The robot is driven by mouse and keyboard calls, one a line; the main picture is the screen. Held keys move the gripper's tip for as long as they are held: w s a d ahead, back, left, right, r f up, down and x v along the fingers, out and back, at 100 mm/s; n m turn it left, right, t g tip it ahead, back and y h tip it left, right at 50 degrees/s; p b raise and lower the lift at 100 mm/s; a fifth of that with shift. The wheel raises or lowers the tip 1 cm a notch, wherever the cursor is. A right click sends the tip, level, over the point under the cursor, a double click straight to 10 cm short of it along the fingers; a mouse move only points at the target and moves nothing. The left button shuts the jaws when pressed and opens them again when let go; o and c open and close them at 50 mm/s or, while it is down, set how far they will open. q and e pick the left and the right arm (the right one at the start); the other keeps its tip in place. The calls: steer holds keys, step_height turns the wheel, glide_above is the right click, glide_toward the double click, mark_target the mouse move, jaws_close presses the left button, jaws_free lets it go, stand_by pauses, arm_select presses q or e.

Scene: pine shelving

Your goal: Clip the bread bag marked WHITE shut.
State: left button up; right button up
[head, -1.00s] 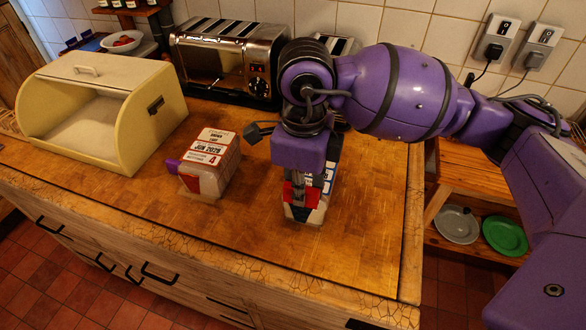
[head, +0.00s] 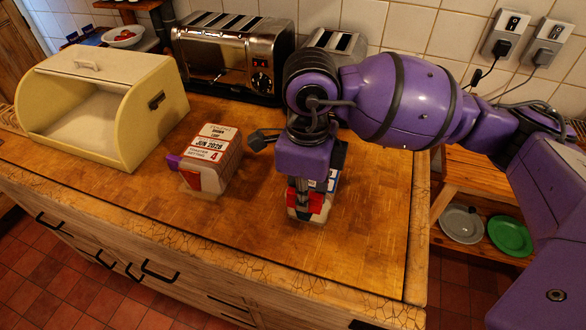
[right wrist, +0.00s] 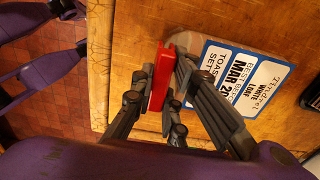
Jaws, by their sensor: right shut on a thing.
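The bread bag marked WHITE (right wrist: 218,68) lies on the wooden counter, with its white and blue label facing up in the right wrist view. In the head view it is mostly hidden under my right arm, and a bit of its label (head: 332,181) shows. My right gripper (right wrist: 165,105) points down at the bag's near end and is shut on a red clip (right wrist: 162,77). The clip also shows in the head view (head: 316,203), at the bag's near end. Whether the clip grips the bag's neck I cannot tell. My left gripper is not in view.
A cream bread bin (head: 150,105) stands at the left. A large toaster (head: 235,60) stands behind. The counter's front (head: 270,240) is clear.

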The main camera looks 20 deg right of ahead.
steer(key=shift+f, duration=0.15)
steer(key=o, duration=0.8)
steer(key=shift+o, duration=0.2)
step_height(320, 180, up, 12)
stand_by(0.3)
